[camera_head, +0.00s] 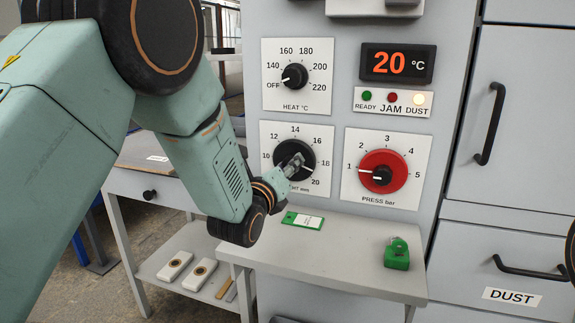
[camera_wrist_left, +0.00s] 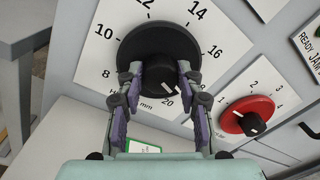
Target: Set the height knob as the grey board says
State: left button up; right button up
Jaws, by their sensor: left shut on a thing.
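The black height knob (camera_head: 288,155) is on a white dial plate (camera_head: 268,134) marked in mm on the grey panel. It also shows in the left wrist view (camera_wrist_left: 160,45), where its white pointer line lies close to the 20 mark. My left gripper (camera_head: 293,163) is at the knob's front; in the left wrist view its two fingers (camera_wrist_left: 163,78) are closed on the knob. I cannot make out a grey board with a written setting. My right gripper is not in view.
The heat knob (camera_head: 295,76) above points near OFF. The red press knob (camera_head: 382,174) points near 1. The display (camera_head: 398,63) reads 20 °C and the DUST lamp (camera_head: 419,99) is lit. A green-and-white tag (camera_head: 304,221) and green padlock (camera_head: 397,256) lie on the shelf (camera_head: 340,262) below.

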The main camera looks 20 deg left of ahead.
pick_arm(q)
jog(key=m+p, duration=0.8)
jog(key=m, duration=0.3)
jog(key=m+g+y+p, duration=0.1)
jog(key=m+p, duration=0.8)
jog(key=m, duration=0.2)
jog(key=shift+d+r+m, duration=0.15)
jog(key=shift+r+m, duration=0.05)
jog(key=shift+m, duration=0.2)
dwell(2.1)
dwell(0.5)
